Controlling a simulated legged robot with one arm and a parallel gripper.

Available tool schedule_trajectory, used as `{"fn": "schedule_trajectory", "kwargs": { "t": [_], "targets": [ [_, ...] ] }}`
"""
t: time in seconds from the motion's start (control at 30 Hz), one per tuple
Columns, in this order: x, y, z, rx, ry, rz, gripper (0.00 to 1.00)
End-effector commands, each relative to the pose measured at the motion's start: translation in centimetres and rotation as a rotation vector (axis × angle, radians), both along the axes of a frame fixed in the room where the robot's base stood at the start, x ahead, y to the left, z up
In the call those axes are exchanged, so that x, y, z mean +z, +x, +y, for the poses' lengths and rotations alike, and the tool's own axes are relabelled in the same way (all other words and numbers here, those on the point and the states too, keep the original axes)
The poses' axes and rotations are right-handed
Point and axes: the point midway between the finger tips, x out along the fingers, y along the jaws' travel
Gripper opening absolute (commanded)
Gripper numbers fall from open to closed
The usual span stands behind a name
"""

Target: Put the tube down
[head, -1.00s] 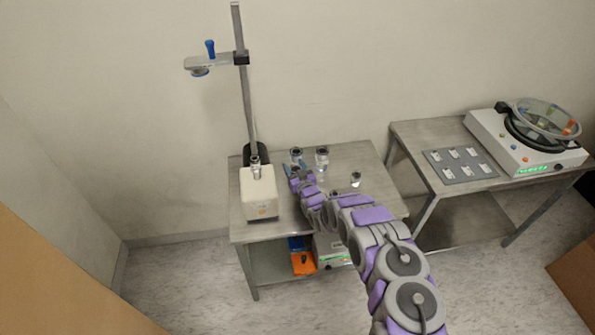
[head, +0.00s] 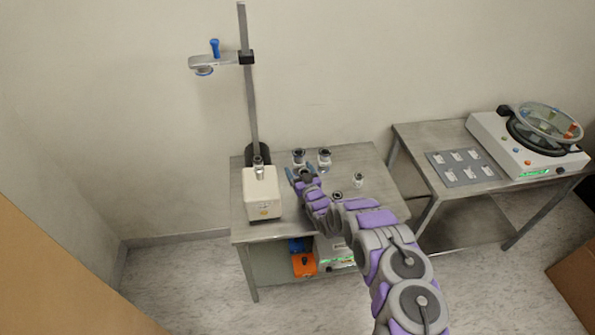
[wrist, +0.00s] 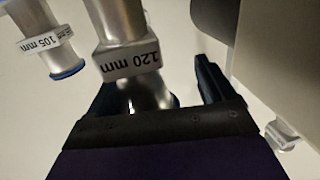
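My gripper (head: 304,178) is low over the back left of the metal table, just right of the white box. In the wrist view its fingers (wrist: 160,88) are spread wide, with clear space beside the right finger. A shiny metal tube labelled 120 mm (wrist: 120,22) overlaps the left finger. Metal shows between the fingers below its label; I cannot tell whether it touches them. A tube labelled 105 mm (wrist: 42,40), with a blue end, is farther left. In the head view two metal tubes (head: 299,158) (head: 324,160) stand just behind my gripper.
The white box (head: 262,195) carries a metal fitting (head: 259,168), with a tall clamp stand (head: 247,90) behind it. Another metal fitting (head: 358,181) stands to the right on the table.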

Motion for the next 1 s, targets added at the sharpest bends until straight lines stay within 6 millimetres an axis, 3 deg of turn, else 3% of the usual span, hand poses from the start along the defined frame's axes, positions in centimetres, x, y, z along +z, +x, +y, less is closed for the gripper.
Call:
{"fn": "schedule_trajectory", "kwargs": {
  "t": [0.27,0.47,0.8,1.0],
  "targets": [
    [0.1,-1.5,-0.5,-0.001,-0.008,0.002,0.83],
    [-0.1,-3.9,-1.2,-0.001,-0.014,0.002,0.83],
    [0.3,-8.3,-4.5,-0.003,-0.001,-0.002,0.83],
    [0.1,-10.0,-5.0,-0.002,-0.005,-0.001,0.83]
  ]
}}
